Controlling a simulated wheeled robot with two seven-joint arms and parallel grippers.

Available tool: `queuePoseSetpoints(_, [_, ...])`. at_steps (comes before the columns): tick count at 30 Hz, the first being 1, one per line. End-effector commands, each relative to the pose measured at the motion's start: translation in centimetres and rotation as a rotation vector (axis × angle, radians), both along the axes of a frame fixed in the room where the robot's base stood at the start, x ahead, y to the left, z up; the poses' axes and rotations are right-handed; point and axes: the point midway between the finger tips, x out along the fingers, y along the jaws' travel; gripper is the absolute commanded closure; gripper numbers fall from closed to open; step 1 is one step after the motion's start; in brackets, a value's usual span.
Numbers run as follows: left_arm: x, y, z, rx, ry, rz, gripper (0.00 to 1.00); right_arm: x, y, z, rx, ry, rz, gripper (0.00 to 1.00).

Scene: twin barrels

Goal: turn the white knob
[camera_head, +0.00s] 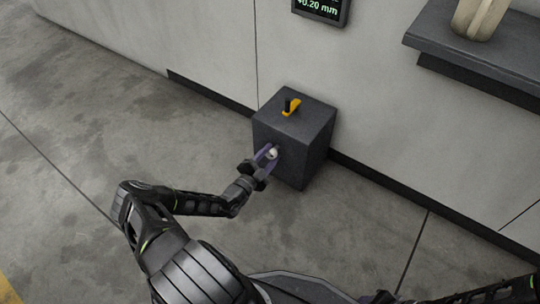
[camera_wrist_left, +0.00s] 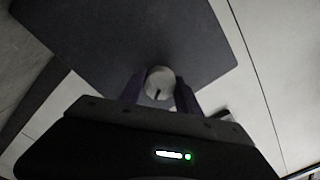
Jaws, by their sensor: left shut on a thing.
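The white knob (camera_head: 272,153) is on the front face of a dark grey box (camera_head: 310,150) standing against the wall. It is a small round knob, and in the left wrist view the knob (camera_wrist_left: 159,80) shows a dark mark on its lower part. My left gripper (camera_head: 267,154) has its purple fingers on either side of the knob and is shut on it. The fingers also show in the left wrist view (camera_wrist_left: 158,92). No gripper of my right arm can be made out in these views.
A display (camera_head: 321,10) reading in mm hangs on the wall above. A dark shelf (camera_head: 475,50) juts from the wall at the upper right, bearing a beige object (camera_head: 481,17). The floor to the left is clear.

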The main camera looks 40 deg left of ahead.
Motion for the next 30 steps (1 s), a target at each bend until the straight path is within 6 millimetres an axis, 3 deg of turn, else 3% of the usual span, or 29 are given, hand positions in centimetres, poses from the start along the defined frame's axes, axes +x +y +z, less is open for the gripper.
queuePoseSetpoints(10, [-0.07,0.09,-0.1,-0.004,0.003,0.002,1.0,0.0,-0.01,-0.01,0.0,0.0,0.0,0.64])
queuePoseSetpoints(11, [-0.07,0.09,-0.1,-0.003,0.003,0.002,0.6,0.0,-0.01,-0.01,0.0,0.0,0.0,0.64])
queuePoseSetpoints(18, [-0.03,0.05,-0.05,-0.003,0.001,0.001,0.4,-0.01,0.0,-0.01,0.0,0.0,0.0,0.64])
queuePoseSetpoints(30, [-0.63,0.05,0.06,-0.003,0.002,0.001,0.39,-0.05,0.01,0.32,0.0,0.001,0.0,0.64])
